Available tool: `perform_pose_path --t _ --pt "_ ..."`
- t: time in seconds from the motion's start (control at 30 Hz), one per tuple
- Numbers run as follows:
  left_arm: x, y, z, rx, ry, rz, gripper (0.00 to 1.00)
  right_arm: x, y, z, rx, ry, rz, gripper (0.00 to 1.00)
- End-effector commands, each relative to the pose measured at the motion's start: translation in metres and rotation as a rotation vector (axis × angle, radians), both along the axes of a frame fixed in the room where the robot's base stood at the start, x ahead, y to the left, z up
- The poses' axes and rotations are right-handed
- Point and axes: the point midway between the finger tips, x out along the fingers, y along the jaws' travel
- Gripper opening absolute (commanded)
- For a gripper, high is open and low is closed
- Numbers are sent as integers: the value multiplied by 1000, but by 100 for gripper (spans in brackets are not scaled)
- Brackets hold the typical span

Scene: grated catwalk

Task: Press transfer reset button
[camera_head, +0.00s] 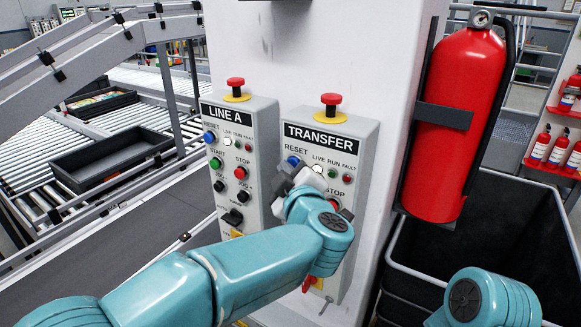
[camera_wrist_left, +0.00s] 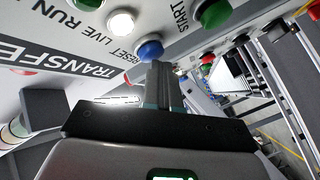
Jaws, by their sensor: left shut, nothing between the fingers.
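The TRANSFER control box (camera_head: 360,143) is mounted on a white pillar. Its blue RESET button (camera_head: 293,160) sits at the upper left under the label, and also shows in the left wrist view (camera_wrist_left: 149,49). My left gripper (camera_head: 287,174) is shut and empty, its fingertips right at the blue button. In the left wrist view the closed fingertips (camera_wrist_left: 159,68) overlap the button's lower edge; I cannot tell whether they touch it. The box's START button is hidden behind my left arm in the head view, but a green button (camera_wrist_left: 213,13) shows in the wrist view. My right gripper is out of view.
The LINE A box (camera_head: 238,130) with its own blue button stands close at left. Both boxes carry red mushroom stops on top. A red fire extinguisher (camera_head: 462,110) hangs at right above a black bin (camera_head: 500,255). Conveyors with a black tray (camera_head: 112,152) lie at left.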

Motion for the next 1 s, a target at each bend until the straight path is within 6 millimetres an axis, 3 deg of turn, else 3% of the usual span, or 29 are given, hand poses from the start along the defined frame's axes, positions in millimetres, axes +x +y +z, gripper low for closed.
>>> perform_pose_path --t 0.27,0.63,1.0 --pt "-13 9 -2 0 0 -1 0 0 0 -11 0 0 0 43" --pt "-16 11 -1 0 -1 -1 0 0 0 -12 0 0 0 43" --pt "-45 32 -2 -1 -1 -1 0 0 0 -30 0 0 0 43"
